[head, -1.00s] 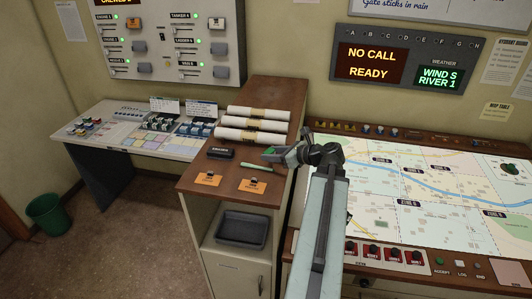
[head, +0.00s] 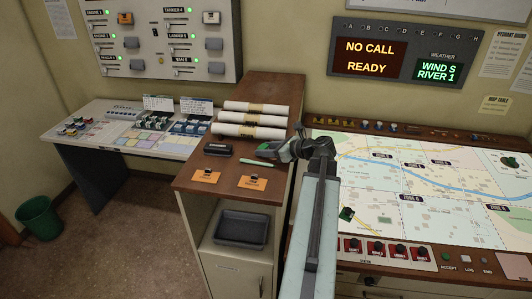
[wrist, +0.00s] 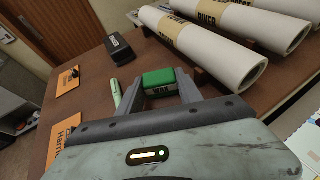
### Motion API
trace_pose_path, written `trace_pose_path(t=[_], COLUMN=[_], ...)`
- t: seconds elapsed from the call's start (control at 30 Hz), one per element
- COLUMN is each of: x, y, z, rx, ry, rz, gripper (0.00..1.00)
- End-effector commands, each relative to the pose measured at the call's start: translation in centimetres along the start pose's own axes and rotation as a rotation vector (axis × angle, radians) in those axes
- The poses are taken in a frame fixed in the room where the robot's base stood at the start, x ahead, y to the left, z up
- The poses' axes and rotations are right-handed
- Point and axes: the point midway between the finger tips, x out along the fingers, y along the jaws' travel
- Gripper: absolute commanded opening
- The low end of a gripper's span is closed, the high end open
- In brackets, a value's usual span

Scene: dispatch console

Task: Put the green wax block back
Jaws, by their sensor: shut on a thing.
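The green wax block (wrist: 158,80) has a dark lower face with pale lettering. In the wrist view it sits between the two fingertips of my gripper (wrist: 160,88), which is shut on it. In the head view my gripper (head: 271,150) is low over the right edge of the brown cabinet top (head: 214,197), in front of the paper rolls. The block (head: 265,153) shows there only as a small green patch. I cannot tell whether it touches the wood.
Several labelled paper rolls (head: 252,120) lie behind my gripper. A black eraser-like box (head: 218,149), a pale green pen (head: 239,161) and two orange cards (head: 206,177) lie left and in front. The pen is close beside the left finger. The map table (head: 420,215) stands right.

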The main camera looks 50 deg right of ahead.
Motion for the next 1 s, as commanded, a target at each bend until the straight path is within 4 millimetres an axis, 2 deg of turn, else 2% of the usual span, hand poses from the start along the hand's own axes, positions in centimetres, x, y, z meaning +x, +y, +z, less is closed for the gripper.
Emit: trace_pose_path(t=[0.17,0.2,0.27,0.67,0.77,1.0], x=[0.2,0.2,0.1,-0.5,-2.5,-8.6], y=[0.1,0.1,0.0,0.0,0.0,0.0], z=[-0.3,-0.3,-0.2,0.3,0.4,0.5], rx=[0.000,0.000,0.000,0.001,0.002,0.002], ry=[0.000,0.000,0.000,0.000,0.000,0.000], rz=[0.001,0.001,0.001,-0.002,-0.004,-0.005], gripper=[0.02,0.48,0.64,0.64,0.64,0.64])
